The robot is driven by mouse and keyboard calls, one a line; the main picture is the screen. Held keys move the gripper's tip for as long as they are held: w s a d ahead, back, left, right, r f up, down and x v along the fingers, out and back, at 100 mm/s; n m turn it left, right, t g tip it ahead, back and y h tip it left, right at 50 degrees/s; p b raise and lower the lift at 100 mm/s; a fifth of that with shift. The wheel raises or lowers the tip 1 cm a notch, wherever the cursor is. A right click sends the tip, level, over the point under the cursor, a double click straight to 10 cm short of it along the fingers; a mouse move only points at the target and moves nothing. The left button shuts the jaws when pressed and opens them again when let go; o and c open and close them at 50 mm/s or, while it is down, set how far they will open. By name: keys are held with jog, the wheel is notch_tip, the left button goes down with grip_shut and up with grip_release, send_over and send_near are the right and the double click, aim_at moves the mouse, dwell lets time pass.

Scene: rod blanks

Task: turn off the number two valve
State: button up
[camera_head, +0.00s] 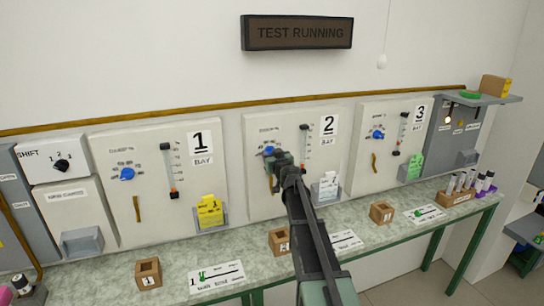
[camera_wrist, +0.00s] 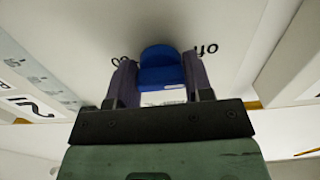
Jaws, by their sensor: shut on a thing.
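The bay 2 panel (camera_head: 252,190) stands in the middle of the wall row, with a large 2 label (camera_head: 329,124). My gripper (camera_head: 272,157) is at this panel's blue knob (camera_head: 267,151). In the wrist view, the blue knob (camera_wrist: 160,62) lies between the two dark fingers of my gripper (camera_wrist: 162,88), which is shut on it. Partly hidden lettering, seemingly "off" upside down, shows beside the right finger. My arm hides part of the panel below the knob.
The bay 1 panel (camera_head: 100,166) and bay 3 panel (camera_head: 363,163) have similar blue knobs and sliders. Bay 2's slider (camera_head: 305,142) is right of my gripper. The bench (camera_head: 115,272) below carries wooden blocks, cards and a rack of tubes (camera_head: 457,196). A sign (camera_head: 297,32) reads TEST RUNNING.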

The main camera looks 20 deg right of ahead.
jog(key=shift+n, duration=0.8)
jog(key=o, duration=0.9)
jog(key=s, duration=0.7)
jog(key=s+a, duration=0.1)
jog(key=s, duration=0.2)
jog(key=shift+s, duration=0.4)
